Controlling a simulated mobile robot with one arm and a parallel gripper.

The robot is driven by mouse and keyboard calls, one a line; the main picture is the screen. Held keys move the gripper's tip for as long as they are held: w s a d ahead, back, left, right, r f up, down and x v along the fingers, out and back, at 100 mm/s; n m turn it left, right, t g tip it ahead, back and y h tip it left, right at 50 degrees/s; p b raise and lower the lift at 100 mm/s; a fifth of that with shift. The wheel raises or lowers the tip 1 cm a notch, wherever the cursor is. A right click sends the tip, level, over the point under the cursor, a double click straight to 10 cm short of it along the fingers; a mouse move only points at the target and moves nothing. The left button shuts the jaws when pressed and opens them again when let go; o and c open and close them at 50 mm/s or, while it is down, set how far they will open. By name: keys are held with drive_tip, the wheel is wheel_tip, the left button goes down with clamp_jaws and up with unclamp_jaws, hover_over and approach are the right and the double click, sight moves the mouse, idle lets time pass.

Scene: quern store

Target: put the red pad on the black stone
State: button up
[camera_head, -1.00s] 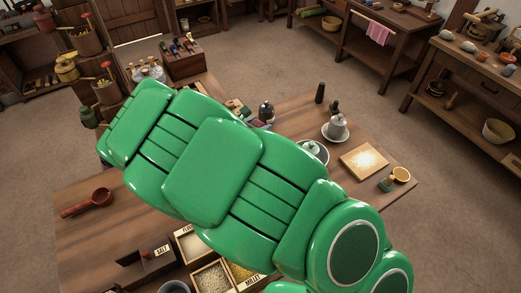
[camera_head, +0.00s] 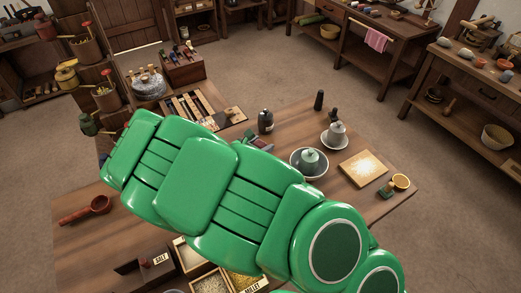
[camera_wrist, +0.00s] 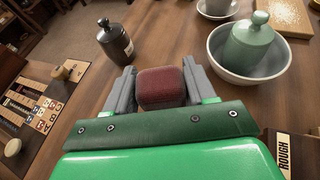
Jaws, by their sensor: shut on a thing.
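My gripper (camera_wrist: 161,90) is shut on the red pad (camera_wrist: 160,85), a dark red block with rounded edges between the two grey fingers. In the head view the green arm hides most of the gripper. The gripper is above the wooden table, between a black lidded jar (camera_wrist: 115,43) and a white bowl (camera_wrist: 222,58) holding a grey-green lidded pot (camera_wrist: 250,43). The black jar also shows in the head view (camera_head: 265,121).
A label reading ROUGH (camera_wrist: 284,152) is at the lower right. A red ladle (camera_head: 87,209) lies at the left.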

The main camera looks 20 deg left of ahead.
drive_tip(key=shift+f, duration=1.25)
drive_tip(key=shift+f, duration=0.1)
drive_tip(key=o, duration=1)
drive_tip(key=shift+s+a+r, duration=0.2)
drive_tip(key=shift+s+r, duration=0.15)
drive_tip(key=shift+s, duration=0.05)
drive_tip(key=shift+v, duration=5.55)
drive_tip(key=shift+d, duration=0.1)
